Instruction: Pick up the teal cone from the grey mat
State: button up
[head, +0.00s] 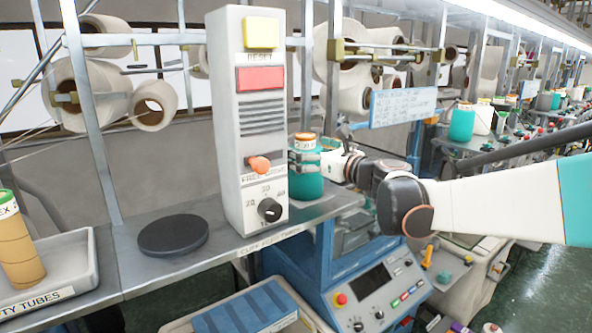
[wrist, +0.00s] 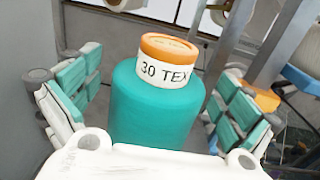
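The teal cone (head: 306,186) stands upright on the metal shelf, just right of the tall control box. In the wrist view the teal cone (wrist: 155,112) fills the middle, with an orange top and a white band reading "30 TEX". My gripper (head: 318,163) reaches it from the right in the head view. In the wrist view my gripper (wrist: 158,98) has its teal-padded fingers spread on both sides of the cone, with narrow gaps showing.
The control box (head: 250,130) stands close left of the cone. A dark round disc (head: 173,236) lies on the shelf left of it. A tray (head: 75,262) with a brown tube (head: 20,245) is at far left. A blue machine (head: 350,285) is below the shelf.

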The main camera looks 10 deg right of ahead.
jog(key=shift+w+a+f, duration=0.15)
jog(key=shift+w+a, duration=0.05)
jog(key=shift+w, duration=0.15)
jog(key=c, duration=1.3)
jog(key=shift+s+d, duration=0.1)
jog(key=shift+c, duration=0.6)
